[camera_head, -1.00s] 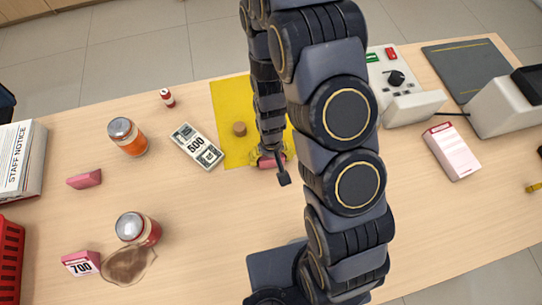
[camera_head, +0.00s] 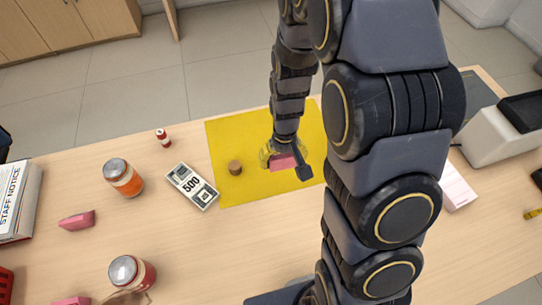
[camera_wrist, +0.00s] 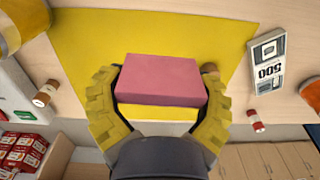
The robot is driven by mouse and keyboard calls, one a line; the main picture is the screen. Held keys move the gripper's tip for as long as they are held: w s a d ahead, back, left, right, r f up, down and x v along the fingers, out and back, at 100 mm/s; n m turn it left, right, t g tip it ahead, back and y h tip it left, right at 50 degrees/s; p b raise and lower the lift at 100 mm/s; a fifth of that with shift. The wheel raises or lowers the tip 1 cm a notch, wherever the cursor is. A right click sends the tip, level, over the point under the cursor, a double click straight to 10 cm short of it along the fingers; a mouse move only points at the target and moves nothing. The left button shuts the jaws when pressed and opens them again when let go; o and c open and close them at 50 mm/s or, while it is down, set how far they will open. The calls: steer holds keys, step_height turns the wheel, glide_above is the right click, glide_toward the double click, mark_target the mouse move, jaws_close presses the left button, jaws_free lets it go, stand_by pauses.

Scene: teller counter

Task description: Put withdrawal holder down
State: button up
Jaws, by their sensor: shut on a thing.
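My gripper (camera_head: 282,158) is shut on a pink block-shaped holder (camera_head: 282,162) over the yellow mat (camera_head: 235,192). In the wrist view the pink holder (camera_wrist: 160,80) sits between the two yellow fingers (camera_wrist: 160,110), its broad pink face showing. Its front and any marking are hidden. I cannot tell whether its underside touches the mat. A small brown cylinder (camera_head: 235,167) stands on the mat, left of my gripper in the head view.
A banknote bundle marked 500 (camera_head: 191,186) lies left of the mat. My arm hides much of the right side.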

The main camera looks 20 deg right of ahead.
steer(key=w+d+r, duration=0.2)
steer(key=w+d, duration=0.1)
steer(key=d, duration=0.5)
glide_above(302, 130)
steer(key=f, duration=0.6)
steer(key=s+f, duration=0.1)
steer(key=f, duration=0.2)
steer(key=shift+a, duration=0.1)
steer(key=shift+w+f, duration=0.45)
steer(key=shift+f, duration=0.15)
step_height(302, 130, down, 3)
steer(key=o, duration=1.1)
